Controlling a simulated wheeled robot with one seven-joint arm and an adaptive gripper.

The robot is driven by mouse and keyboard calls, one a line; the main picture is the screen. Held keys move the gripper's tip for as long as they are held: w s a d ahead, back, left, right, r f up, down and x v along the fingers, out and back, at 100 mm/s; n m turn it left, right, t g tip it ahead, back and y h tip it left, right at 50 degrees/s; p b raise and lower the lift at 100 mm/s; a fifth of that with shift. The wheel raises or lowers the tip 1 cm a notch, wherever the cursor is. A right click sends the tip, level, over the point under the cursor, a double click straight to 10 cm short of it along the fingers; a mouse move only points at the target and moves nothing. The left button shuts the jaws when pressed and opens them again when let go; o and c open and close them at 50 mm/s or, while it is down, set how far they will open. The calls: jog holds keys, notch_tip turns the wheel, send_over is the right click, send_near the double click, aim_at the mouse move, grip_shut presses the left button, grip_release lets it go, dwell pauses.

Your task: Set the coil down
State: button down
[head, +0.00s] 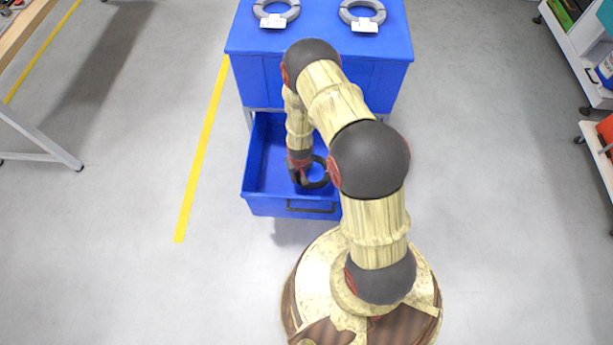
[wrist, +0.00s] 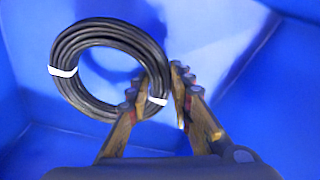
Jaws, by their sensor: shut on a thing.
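The black coil (wrist: 80,88) with white ties is in the wrist view, left of centre. My gripper (wrist: 162,85) is shut on the coil's right side. In the head view my gripper (head: 303,180) reaches down into the open blue drawer (head: 266,205), and the black coil (head: 318,183) shows beside it, partly hidden by my arm. A shadow shows on the blue surface behind the coil in the wrist view. I cannot tell whether the coil touches the drawer floor.
The blue cabinet (head: 240,75) stands behind the drawer with two grey coils (head: 276,12) with white tags on top. The drawer's walls surround my gripper. A table leg (head: 45,140) is at left and shelving (head: 590,80) at right.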

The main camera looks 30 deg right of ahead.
aim_at(299, 186)
notch_tip(299, 186, down, 9)
jog(key=b, duration=0.3)
jog(key=shift+r+b, duration=0.2)
jog(key=shift+b, duration=0.1)
jog(key=c, duration=1.6)
grip_release()
